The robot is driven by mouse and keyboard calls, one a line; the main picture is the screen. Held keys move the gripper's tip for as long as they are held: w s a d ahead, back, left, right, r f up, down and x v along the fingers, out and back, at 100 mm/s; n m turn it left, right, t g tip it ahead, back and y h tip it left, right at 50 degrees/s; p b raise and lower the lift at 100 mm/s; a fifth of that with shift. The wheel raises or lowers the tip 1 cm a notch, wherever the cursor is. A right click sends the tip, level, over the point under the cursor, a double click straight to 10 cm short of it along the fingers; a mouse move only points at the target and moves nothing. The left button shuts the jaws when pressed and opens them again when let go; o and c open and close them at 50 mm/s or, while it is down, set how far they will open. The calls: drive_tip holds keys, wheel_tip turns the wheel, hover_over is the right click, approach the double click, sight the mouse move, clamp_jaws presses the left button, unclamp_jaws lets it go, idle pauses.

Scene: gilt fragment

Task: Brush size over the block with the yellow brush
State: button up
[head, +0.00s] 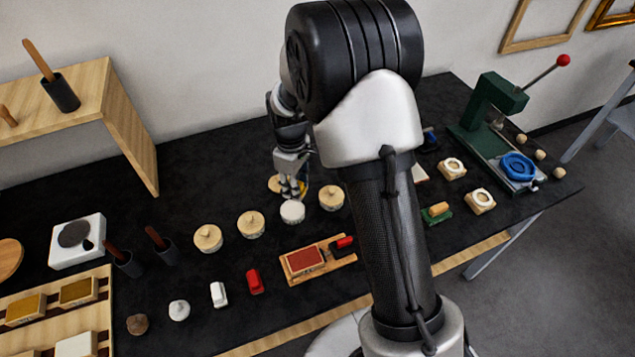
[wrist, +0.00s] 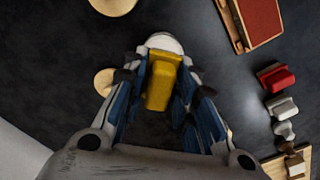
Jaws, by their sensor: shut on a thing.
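My gripper (head: 291,188) is shut on the yellow brush (wrist: 161,84), held between its blue-lined fingers; only a sliver of yellow shows in the head view. A white round pot (head: 292,211) is just in front of the gripper; in the wrist view the white pot (wrist: 163,42) shows past the brush's end. I cannot tell whether brush and pot touch. A red-topped block (head: 304,261) lies on a wooden board, right of the pot in the wrist view (wrist: 262,18). I cannot tell whether this is the task's block; tan-topped blocks (head: 78,291) sit in a rack at left.
Wooden-lidded pots (head: 251,223) stand around the gripper. Red (head: 255,281) and white (head: 219,294) small pieces lie near the front edge. A green press (head: 495,112) stands at right and a wooden shelf (head: 128,125) at back left.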

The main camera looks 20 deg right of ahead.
sight(293, 211)
drive_tip(key=shift+w+a+f, duration=0.2)
drive_tip(key=shift+a+f, duration=0.25)
drive_tip(key=shift+a, duration=0.25)
drive_tip(key=shift+f+b, duration=2.2)
drive_tip(key=shift+f, duration=0.75)
drive_tip(key=shift+f+b, duration=0.3)
drive_tip(key=shift+f, duration=0.25)
drive_tip(key=shift+r, duration=0.1)
drive_tip(key=shift+r+p, duration=2.6)
drive_tip(key=shift+r, duration=0.85)
